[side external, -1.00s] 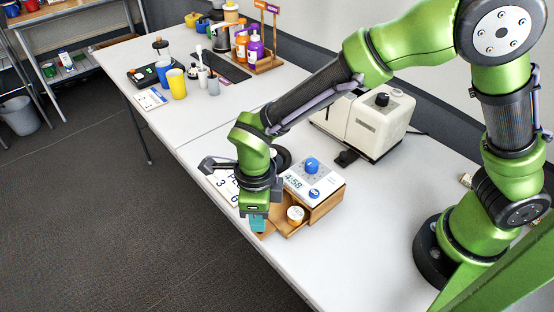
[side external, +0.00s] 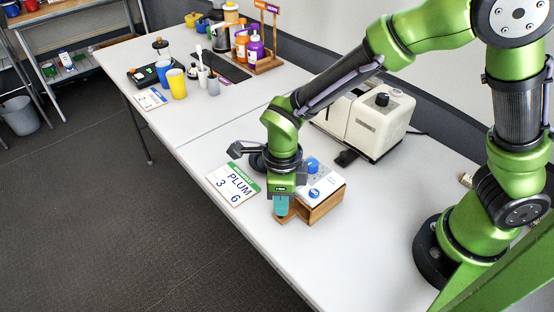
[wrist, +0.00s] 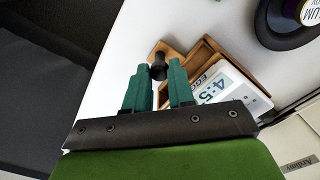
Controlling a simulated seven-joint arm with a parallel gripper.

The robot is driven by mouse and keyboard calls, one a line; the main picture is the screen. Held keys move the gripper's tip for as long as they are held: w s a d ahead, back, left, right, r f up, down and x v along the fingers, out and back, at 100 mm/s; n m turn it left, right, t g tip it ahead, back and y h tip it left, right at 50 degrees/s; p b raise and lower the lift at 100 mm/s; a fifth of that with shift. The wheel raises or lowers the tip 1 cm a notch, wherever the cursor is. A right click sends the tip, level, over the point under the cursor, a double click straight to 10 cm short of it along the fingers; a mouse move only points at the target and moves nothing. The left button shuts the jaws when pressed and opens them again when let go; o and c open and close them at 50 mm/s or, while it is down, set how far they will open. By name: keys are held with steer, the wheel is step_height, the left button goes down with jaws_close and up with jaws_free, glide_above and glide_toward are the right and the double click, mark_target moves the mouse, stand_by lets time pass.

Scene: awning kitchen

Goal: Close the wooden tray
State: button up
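The wooden tray (side external: 290,214) is a drawer at the front of a small wooden box (side external: 326,202) with a white clock-like top. A short part of it shows beyond the box, behind my gripper (side external: 281,212). In the wrist view, the tray's wooden rim (wrist: 203,50) shows ahead of the fingers, with a dark round knob (wrist: 158,64) at its front. The teal fingers of my gripper (wrist: 158,75) stand apart, one on each side of the knob. I cannot tell whether they touch it. The tray's inside is mostly hidden.
A PLUM card (side external: 233,185) lies left of the box. A dark round object (wrist: 290,20) sits close by. A cream machine (side external: 365,122) stands behind, near the wall. The table (side external: 345,255) is clear at the front right.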

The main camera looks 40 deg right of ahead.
steer(key=o, duration=0.4)
steer(key=shift+w+d, duration=0.1)
steer(key=shift+d, duration=0.2)
